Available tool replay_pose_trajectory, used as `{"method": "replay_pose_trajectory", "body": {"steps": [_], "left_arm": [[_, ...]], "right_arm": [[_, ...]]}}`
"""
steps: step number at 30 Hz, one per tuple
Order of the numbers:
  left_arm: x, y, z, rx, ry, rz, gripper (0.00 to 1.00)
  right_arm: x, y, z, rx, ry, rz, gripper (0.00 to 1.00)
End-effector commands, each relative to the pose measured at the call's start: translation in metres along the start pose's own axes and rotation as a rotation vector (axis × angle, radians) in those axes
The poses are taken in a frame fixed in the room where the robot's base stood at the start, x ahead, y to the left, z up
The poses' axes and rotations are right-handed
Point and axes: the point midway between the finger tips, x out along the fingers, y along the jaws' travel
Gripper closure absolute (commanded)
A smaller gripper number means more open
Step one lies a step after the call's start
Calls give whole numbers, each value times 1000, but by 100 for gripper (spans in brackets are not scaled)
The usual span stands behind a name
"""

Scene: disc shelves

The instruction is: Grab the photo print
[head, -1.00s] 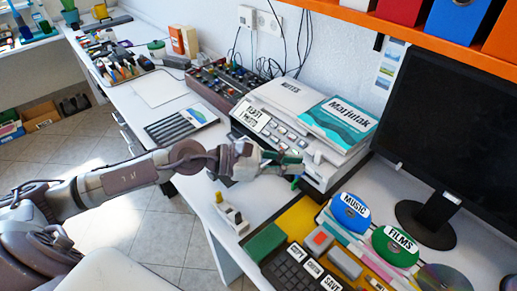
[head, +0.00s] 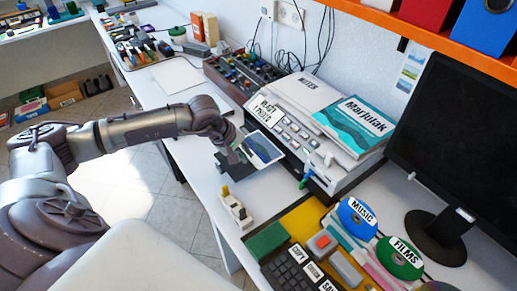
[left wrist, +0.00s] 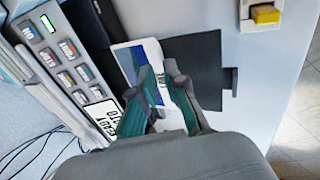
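The photo print (head: 263,148) is a small white-bordered sheet with a blue and green picture. It sits at the front of the grey printer-like machine (head: 285,135), by a dark flat tray (head: 228,167); whether it touches the tray I cannot tell. My left gripper (head: 240,147) is at the print's left edge. In the left wrist view the print (left wrist: 135,60) shows face-on behind and between the fingers of my left gripper (left wrist: 153,82). The fingers are apart, and part of the print is hidden behind them. My right gripper is not in view.
A white block with a yellow switch (head: 235,208) stands near the desk's front edge. A keyboard (head: 298,268), a blue disc (head: 357,219) and a green disc (head: 399,257) lie at the lower right. The monitor (head: 455,135) stands at the right. A blank sheet (head: 180,76) lies farther back.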

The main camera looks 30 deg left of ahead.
Motion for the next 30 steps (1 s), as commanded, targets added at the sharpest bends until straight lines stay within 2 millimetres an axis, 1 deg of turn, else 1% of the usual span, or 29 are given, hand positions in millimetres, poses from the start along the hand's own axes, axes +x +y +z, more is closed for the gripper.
{"method": "replay_pose_trajectory", "body": {"steps": [4, 8, 10, 13, 20, 23, 30], "left_arm": [[12, 0, 1, -3, -3, -2, 88], [32, -1, 1, -2, -4, -2, 88], [43, -1, 1, -2, -4, 1, 88], [51, -1, 1, -2, -4, 1, 88], [54, -2, 0, 0, -3, 1, 88], [54, -2, 0, 0, -3, 1, 100], [53, -2, 0, 0, -3, 1, 100]], "right_arm": [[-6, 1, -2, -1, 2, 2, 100], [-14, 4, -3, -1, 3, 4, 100], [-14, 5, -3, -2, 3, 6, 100], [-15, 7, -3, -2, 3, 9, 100], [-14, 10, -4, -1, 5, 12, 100], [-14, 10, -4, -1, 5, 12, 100], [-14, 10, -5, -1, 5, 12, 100]]}}
